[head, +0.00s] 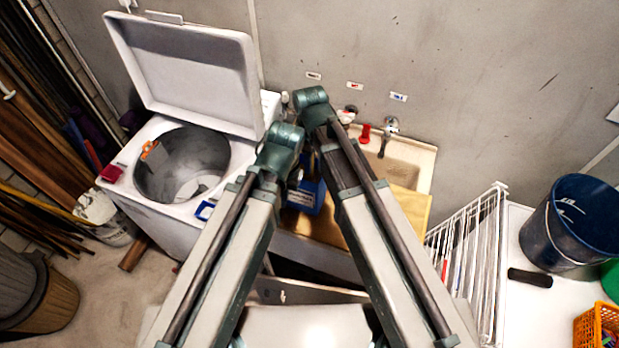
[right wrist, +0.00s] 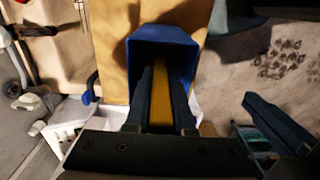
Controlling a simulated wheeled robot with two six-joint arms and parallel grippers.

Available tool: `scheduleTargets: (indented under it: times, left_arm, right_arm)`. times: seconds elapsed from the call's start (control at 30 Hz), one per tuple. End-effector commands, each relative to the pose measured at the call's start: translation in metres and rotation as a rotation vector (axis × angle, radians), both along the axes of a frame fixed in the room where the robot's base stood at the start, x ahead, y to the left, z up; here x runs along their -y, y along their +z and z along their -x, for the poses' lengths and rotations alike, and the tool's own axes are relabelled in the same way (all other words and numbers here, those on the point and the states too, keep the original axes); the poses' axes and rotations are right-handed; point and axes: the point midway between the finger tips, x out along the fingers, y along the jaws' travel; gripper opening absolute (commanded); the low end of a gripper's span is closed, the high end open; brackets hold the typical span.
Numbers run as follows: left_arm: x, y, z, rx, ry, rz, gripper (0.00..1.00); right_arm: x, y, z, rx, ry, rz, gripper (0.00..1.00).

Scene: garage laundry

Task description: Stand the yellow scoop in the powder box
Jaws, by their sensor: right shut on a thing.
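The powder box (head: 306,197) is blue and stands on the wooden board by the sink, partly behind my arms in the head view. In the right wrist view the powder box (right wrist: 165,47) is open toward me, with a dark inside. The yellow scoop (right wrist: 160,88) shows as a yellow-brown strip. My right gripper (right wrist: 163,75) is shut on the scoop, with its fingers over the box opening. The scoop's far end lies in shadow, and I cannot tell whether it touches the box. My left gripper is mostly hidden; a dark finger-like part in the right wrist view may be its finger.
The wooden board (head: 413,206) lies across the sink (head: 409,163). A washing machine (head: 148,205) with its lid up stands to the left. A white rack (head: 470,250), a dark blue bucket (head: 575,225) and an orange basket (head: 600,326) are at the right.

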Motion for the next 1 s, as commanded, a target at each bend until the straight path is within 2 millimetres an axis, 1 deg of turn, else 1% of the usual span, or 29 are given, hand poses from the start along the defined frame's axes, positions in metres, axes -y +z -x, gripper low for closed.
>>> scheduleTargets:
  times: [0.03, 0.13, 0.23, 0.53, 0.83, 0.97, 1.0]
  left_arm:
    - [0.000, -0.004, 0.000, 0.000, 0.000, 0.000, 0.00]
    - [0.000, -0.002, 0.000, 0.000, 0.001, 0.000, 0.00]
    - [0.000, -0.007, 0.000, 0.000, 0.001, 0.000, 0.00]
    - [0.000, -0.041, 0.000, 0.001, -0.003, -0.001, 0.00]
    - [0.000, -0.039, 0.000, 0.001, -0.004, -0.001, 0.00]
    - [0.000, -0.043, 0.000, 0.001, -0.005, -0.001, 0.00]
    - [0.000, -0.043, 0.000, 0.001, -0.005, -0.001, 0.00]
  right_arm:
    - [0.000, -0.004, 0.000, 0.000, 0.000, 0.000, 0.00]
    - [0.000, -0.002, 0.000, 0.000, 0.000, 0.000, 0.00]
    - [0.000, -0.007, 0.000, 0.000, 0.000, 0.000, 0.00]
    - [0.000, -0.041, 0.000, 0.000, 0.000, 0.000, 0.00]
    - [0.000, -0.039, 0.000, 0.000, 0.000, 0.000, 0.00]
    - [0.000, -0.044, 0.000, 0.000, 0.000, 0.000, 0.00]
    - [0.000, -0.043, 0.000, 0.000, 0.000, 0.000, 0.25]
